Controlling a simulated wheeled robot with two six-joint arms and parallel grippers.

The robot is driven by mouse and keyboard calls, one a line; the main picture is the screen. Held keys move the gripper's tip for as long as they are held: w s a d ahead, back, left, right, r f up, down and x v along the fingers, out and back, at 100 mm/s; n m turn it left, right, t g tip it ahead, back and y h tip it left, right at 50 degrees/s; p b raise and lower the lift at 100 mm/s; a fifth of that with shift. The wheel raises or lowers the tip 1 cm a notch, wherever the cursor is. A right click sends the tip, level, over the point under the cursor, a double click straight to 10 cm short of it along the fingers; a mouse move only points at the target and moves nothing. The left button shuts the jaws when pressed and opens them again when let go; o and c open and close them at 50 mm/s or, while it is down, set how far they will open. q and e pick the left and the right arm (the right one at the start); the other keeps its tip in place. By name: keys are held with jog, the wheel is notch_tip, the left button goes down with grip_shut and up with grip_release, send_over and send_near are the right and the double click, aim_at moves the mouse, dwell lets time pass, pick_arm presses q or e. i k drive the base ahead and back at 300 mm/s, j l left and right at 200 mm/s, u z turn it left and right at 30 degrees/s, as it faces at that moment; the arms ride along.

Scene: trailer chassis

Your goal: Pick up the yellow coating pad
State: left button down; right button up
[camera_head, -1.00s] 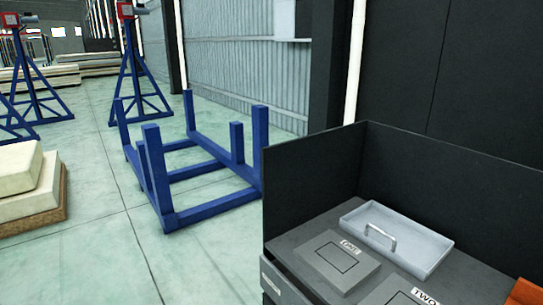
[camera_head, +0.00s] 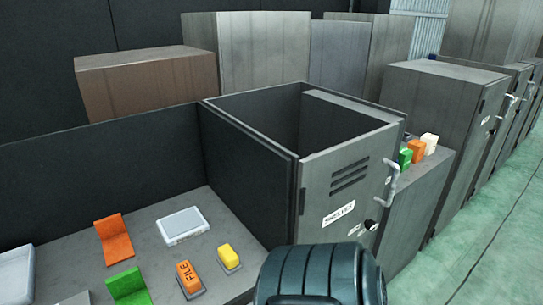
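A small yellow block (camera_head: 229,257), which looks like the yellow coating pad, sits on a dark base on the grey workbench (camera_head: 150,232), right of an orange block marked FILE (camera_head: 187,276). Nothing touches it. A dark ribbed part, seemingly of my arm, fills the bottom centre to the right of the yellow block. Neither of my grippers shows.
An orange angled piece (camera_head: 113,238), a green one (camera_head: 128,286) and a pale grey flat box (camera_head: 183,225) lie on the bench. An open-topped dark metal cabinet (camera_head: 345,185) stands right of it. Coloured blocks (camera_head: 416,150) sit farther right. Green floor (camera_head: 490,240) is clear at right.

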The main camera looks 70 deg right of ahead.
aim_at(227, 259)
jog(key=z, duration=1.95)
jog(key=k+j+z, duration=0.15)
jog(key=z, duration=0.15)
jog(key=j, duration=0.1)
